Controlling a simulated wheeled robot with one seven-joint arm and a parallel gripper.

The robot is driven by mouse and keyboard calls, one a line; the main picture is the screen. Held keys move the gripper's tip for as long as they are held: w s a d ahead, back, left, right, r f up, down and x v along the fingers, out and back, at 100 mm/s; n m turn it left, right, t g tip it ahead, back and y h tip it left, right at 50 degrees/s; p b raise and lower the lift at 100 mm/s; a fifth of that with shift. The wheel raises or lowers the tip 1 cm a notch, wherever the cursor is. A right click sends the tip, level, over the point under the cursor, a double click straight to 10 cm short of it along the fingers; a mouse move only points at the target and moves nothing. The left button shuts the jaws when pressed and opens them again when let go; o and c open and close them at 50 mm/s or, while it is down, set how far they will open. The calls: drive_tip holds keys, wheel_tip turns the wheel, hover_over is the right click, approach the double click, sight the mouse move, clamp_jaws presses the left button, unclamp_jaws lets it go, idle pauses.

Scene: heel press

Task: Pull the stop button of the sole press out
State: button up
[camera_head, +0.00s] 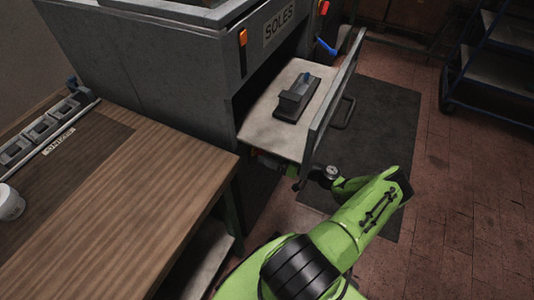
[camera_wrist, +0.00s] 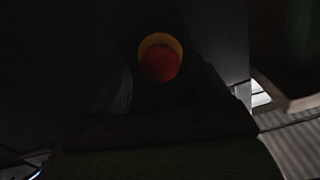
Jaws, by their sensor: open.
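The sole press (camera_head: 140,60), a grey cabinet with a "SOLES" label (camera_head: 279,25), stands at the upper left in the head view. The stop button (camera_wrist: 159,65) shows in the wrist view as a red cap with a yellow collar, in deep shadow. I cannot tell how far it stands out. My gripper (camera_wrist: 160,80) is open, with one dim finger on each side of the button's lower part. Contact cannot be made out. In the head view my gripper is mostly hidden under the pulled-out tray, and the button is hidden there.
The tray (camera_head: 265,135) with a dark block (camera_head: 298,96) on it juts out above my gripper, with an upright front panel (camera_head: 335,95). A wooden table (camera_head: 110,210) stands at left. A blue rack (camera_head: 490,70) is at right. Brick floor (camera_head: 460,180) is open at right.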

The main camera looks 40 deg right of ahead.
drive_tip(key=shift+x, duration=0.85)
drive_tip(key=shift+c, duration=0.2)
